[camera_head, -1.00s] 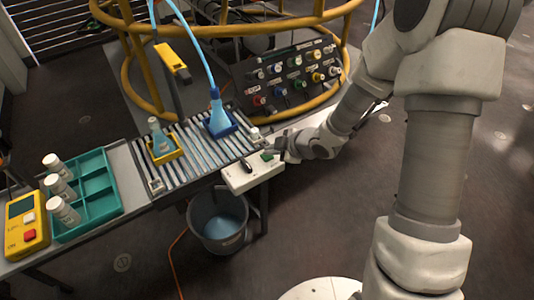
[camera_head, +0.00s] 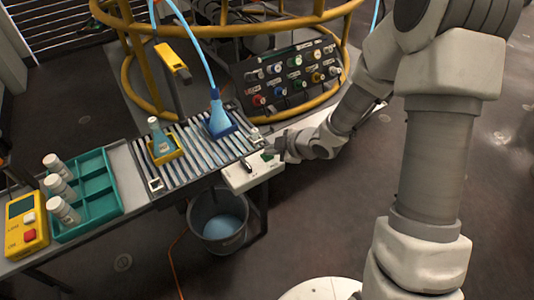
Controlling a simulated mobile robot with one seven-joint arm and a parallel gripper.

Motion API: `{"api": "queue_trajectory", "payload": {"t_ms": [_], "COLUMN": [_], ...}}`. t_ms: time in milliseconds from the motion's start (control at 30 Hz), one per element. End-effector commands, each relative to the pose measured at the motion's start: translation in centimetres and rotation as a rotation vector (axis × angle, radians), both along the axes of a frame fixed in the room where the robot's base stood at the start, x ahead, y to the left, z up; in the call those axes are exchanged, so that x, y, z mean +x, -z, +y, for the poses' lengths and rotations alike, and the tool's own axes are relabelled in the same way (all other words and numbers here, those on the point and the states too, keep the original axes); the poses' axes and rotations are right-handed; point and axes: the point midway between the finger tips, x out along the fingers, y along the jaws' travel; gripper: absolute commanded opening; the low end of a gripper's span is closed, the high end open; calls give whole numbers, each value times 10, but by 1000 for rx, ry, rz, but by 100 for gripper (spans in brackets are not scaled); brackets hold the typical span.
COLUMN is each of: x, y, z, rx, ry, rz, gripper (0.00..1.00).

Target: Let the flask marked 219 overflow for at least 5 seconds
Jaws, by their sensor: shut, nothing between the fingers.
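A conical flask (camera_head: 218,120) with blue liquid sits in a blue holder on the slatted rack (camera_head: 190,148). A light-blue hose (camera_head: 201,55) comes down to its mouth. A smaller bottle (camera_head: 159,138) with blue content stands in a yellow holder to its left. No number is readable on either, so I cannot tell which is 219. My gripper (camera_head: 274,148) is shut and empty, at the white control box (camera_head: 252,174) on the rack's front edge. It is close to the green button (camera_head: 267,155); contact cannot be made out. A black switch (camera_head: 246,167) is beside the button.
A grey bucket (camera_head: 219,222) with blue liquid stands on the floor below the rack. A teal tray (camera_head: 112,200) with white-capped bottles and a yellow device (camera_head: 27,226) are at the left. A knob panel (camera_head: 293,76) stands behind, inside a yellow tubular frame (camera_head: 128,75).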

Motion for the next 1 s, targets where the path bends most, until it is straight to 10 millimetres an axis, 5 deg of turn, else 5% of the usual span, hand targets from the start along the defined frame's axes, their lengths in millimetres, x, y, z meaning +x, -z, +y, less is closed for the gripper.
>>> {"api": "queue_trajectory", "payload": {"t_ms": [1000], "x": [0], "y": [-18], "z": [0], "rx": [0], "ry": [-1], "rz": [1], "gripper": [0]}}
